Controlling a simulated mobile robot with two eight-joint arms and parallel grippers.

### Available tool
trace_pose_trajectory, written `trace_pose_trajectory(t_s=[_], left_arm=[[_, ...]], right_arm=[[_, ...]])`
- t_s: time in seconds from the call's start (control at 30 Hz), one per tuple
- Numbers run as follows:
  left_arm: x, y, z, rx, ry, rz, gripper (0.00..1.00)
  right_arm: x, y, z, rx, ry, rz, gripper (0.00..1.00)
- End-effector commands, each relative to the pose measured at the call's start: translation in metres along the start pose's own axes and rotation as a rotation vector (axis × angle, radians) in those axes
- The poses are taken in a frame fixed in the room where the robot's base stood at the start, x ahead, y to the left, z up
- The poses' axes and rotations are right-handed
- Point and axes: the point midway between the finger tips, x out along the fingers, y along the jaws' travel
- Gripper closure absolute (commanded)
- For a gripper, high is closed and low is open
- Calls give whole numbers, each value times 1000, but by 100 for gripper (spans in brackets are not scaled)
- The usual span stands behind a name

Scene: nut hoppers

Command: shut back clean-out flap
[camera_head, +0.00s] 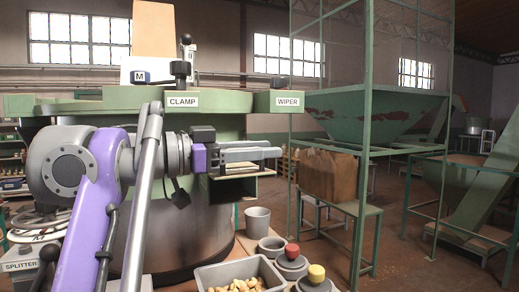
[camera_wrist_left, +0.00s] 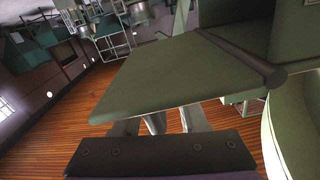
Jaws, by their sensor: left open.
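A green drum machine (camera_head: 200,105) carries signs reading CLAMP and WIPER. In the left wrist view a flat green flap (camera_wrist_left: 175,75) stands out from the machine, joined along a dark hinge rod (camera_wrist_left: 240,58). I take it for the clean-out flap; it looks open. My left gripper (camera_head: 268,152) is open, its grey fingers pointing right in front of the green box under the WIPER sign. In the left wrist view the fingers (camera_wrist_left: 172,122) run behind the flap's near edge, which hides their tips. I cannot tell if they touch it. My right gripper is out of view.
A grey bin of nuts (camera_head: 240,284), a grey cup (camera_head: 257,220) and pots with red and yellow knobs (camera_head: 291,256) stand below the gripper.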

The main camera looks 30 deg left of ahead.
Motion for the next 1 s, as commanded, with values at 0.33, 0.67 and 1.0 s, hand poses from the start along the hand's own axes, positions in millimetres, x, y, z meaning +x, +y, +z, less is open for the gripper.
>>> trace_pose_trajectory(t_s=[0.33, 0.67, 1.0], left_arm=[[0, 0, 0, 0, 0, 0, 87], [0, 0, 0, 0, 0, 0, 100], [0, 0, 0, 1, 0, 0, 100]], right_arm=[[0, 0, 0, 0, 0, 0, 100], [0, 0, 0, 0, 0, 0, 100], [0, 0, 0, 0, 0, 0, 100]])
